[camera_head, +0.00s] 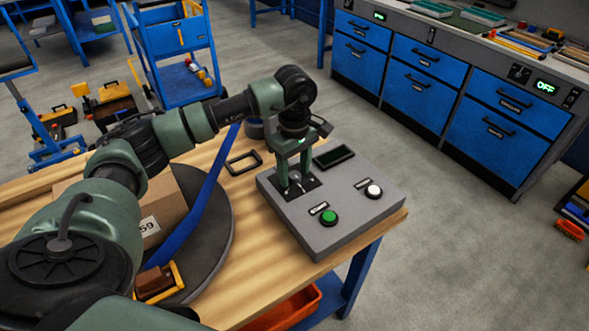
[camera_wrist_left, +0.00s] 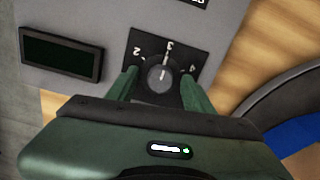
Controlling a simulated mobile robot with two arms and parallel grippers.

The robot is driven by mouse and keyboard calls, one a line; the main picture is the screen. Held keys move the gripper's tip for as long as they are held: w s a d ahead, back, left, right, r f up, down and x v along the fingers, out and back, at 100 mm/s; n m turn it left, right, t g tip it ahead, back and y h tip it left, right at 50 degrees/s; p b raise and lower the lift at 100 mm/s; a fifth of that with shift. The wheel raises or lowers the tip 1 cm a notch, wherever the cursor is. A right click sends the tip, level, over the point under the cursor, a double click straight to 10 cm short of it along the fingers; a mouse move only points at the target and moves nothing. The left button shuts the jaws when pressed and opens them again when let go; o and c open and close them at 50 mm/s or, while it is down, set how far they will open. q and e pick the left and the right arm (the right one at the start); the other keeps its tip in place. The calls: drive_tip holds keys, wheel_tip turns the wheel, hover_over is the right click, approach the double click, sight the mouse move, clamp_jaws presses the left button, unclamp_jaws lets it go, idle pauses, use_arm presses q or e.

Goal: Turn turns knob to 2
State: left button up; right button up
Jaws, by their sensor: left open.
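The grey panel box (camera_head: 365,212) sits on the wooden table, with a green button, a white button and a dark display on top. In the left wrist view the round grey turns knob (camera_wrist_left: 161,78) is on a black plate marked 2, 3 and 4. Its white pointer line points about at the 3. My left gripper (camera_head: 295,180) is pointing down over the knob, its two green fingers open, one on each side of it. I cannot tell whether the fingers touch the knob. My right gripper is not in view.
On the table (camera_head: 270,275) are a cardboard box (camera_head: 165,210) on a dark round plate, a blue strip and a black frame (camera_head: 243,162). An orange bin (camera_head: 285,310) is below the table edge. Blue drawers (camera_head: 425,65) stand at the back right, beyond clear floor.

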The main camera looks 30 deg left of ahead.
use_arm(q)
clamp_jaws()
drive_tip(key=shift+n+b, duration=0.45)
drive_tip(key=shift+n, duration=0.65)
drive_tip(key=n+b, duration=0.1)
drive_tip(key=n, duration=0.2)
drive_tip(key=shift+n, duration=0.3)
drive_tip(key=n, duration=0.3)
drive_tip(key=shift+n+b, duration=0.4)
drive_tip(key=shift+n, duration=1.2)
